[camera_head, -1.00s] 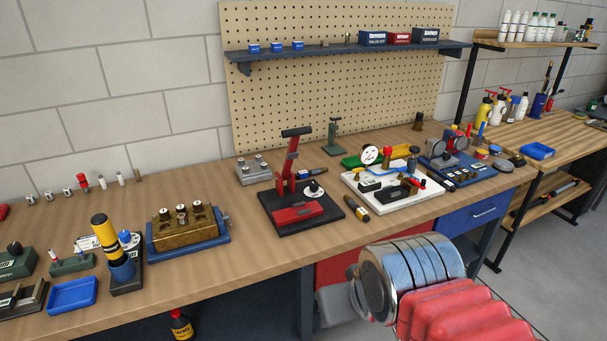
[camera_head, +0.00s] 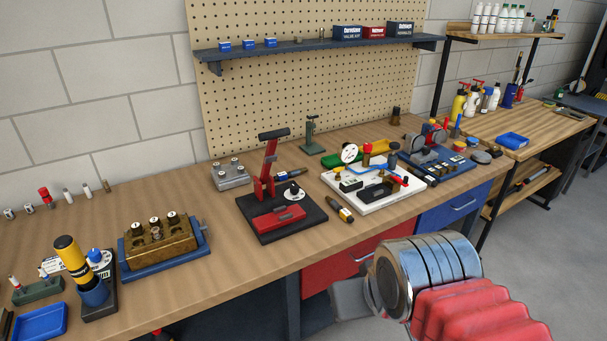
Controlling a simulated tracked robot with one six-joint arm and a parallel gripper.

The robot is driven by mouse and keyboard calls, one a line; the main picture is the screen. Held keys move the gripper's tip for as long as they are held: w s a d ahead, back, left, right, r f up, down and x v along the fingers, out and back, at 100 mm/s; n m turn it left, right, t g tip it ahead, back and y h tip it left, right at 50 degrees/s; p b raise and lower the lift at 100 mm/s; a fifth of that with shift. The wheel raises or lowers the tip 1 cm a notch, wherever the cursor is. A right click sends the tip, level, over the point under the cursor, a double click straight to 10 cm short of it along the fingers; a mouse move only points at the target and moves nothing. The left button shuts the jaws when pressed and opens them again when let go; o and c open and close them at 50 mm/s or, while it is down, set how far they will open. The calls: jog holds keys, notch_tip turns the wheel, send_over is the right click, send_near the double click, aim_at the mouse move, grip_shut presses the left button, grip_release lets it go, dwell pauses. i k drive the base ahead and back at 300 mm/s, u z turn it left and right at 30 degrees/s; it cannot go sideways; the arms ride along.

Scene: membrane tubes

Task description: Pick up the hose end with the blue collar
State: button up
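A white board (camera_head: 410,186) on the bench carries a round white dial (camera_head: 349,153), dark blocks and a thin blue, hose-like piece (camera_head: 391,168). I cannot make out for sure a hose end with a blue collar; at this distance the parts on the board are too small to tell. My arm shows at the lower right as a chrome wrist and red ribbed sleeve. A grey part at its left end (camera_head: 350,299) may belong to my gripper; no fingers can be made out. It is in front of the bench, apart from the board.
A red lever press (camera_head: 271,175) on a black base stands left of the board. A brass block (camera_head: 158,245) sits on a blue base further left. A blue-based fixture (camera_head: 447,166) is right of the board. The bench front is mostly clear.

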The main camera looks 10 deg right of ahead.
aim_at(291, 174)
jog(key=z, duration=1.95)
jog(key=i, duration=2.7)
